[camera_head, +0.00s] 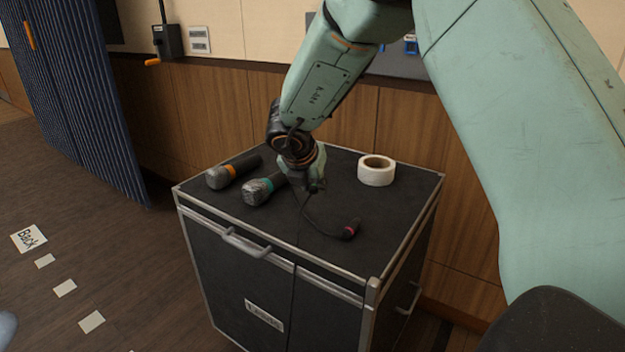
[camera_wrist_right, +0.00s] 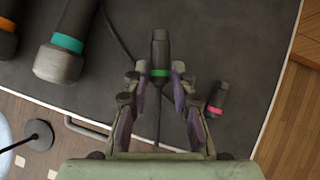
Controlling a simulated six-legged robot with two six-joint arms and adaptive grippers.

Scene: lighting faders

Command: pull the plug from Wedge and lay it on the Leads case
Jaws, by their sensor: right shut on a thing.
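The Leads case (camera_head: 335,248) is a black case with metal edges, a handle and a front label. My right gripper (camera_head: 316,182) is above its top. In the right wrist view, my right gripper (camera_wrist_right: 160,85) is shut on a dark plug with a green band (camera_wrist_right: 160,50), with the case top behind it. Whether the plug touches the top, I cannot tell. A second plug, with a pink band (camera_head: 349,232), lies on the case; it also shows in the right wrist view (camera_wrist_right: 217,98). I cannot make out Wedge. My left gripper is not in view.
Two microphones, one with an orange band (camera_head: 231,171) and one with a teal band (camera_head: 262,189), lie on the case's left part. A white tape roll (camera_head: 376,171) sits at the back right. The front of the top is mostly clear.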

